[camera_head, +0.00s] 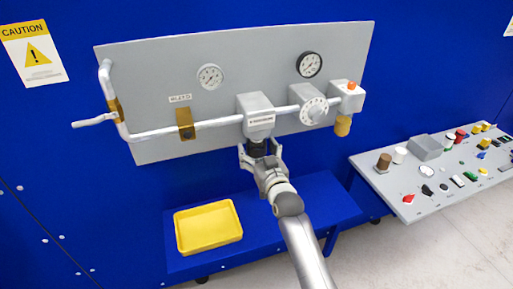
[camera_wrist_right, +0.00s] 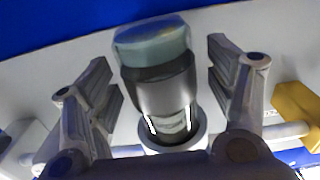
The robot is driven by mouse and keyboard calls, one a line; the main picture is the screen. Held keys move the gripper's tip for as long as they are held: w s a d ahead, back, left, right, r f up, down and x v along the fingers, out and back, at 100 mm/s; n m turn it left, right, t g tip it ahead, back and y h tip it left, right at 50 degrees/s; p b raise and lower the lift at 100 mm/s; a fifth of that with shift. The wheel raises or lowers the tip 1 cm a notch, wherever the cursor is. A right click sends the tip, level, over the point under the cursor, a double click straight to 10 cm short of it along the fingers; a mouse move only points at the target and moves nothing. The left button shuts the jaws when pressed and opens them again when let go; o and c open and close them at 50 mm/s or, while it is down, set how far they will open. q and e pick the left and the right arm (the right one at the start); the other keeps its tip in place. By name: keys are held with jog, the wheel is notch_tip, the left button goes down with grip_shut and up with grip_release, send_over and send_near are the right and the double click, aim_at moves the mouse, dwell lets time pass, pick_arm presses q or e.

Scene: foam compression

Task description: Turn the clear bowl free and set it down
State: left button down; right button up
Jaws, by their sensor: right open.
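The bowl (camera_head: 257,149) hangs upright under the grey filter housing (camera_head: 256,114) on the panel's pipe. It looks dark in the head view. In the right wrist view the bowl (camera_wrist_right: 165,85) has a dark glossy body and a pale teal end, with a light ring at its other end. My right gripper (camera_head: 259,155) is below the housing with its fingers on either side of the bowl. In the right wrist view my right gripper (camera_wrist_right: 160,65) is open, with visible gaps between the bowl and both fingers. My left gripper is not in view.
A yellow tray (camera_head: 208,228) lies on the blue shelf (camera_head: 325,200) below the panel. Two gauges, a round dial (camera_head: 314,110) and a brass-coloured cup (camera_head: 343,126) are on the panel. A control desk (camera_head: 425,195) stands at right. The shelf right of the tray has free room.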

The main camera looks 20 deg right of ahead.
jog(key=s, duration=1.1)
jog(key=s+f+n+g, duration=0.1)
jog(key=s+f+g, duration=0.7)
jog(key=s+f, duration=0.5)
jog(key=s+f+g, duration=0.3)
jog(key=s+g, duration=0.3)
jog(key=s, duration=1.2)
notch_tip(320, 180, down, 27)
jog(key=s+d+g, duration=0.1)
jog(key=s+g, duration=0.1)
jog(key=s+d+f+n+g, duration=0.1)
jog(key=s+d+f, duration=0.2)
jog(key=s+f, duration=1.2)
jog(key=shift+s+h, duration=0.3)
jog(key=shift+s, duration=0.25)
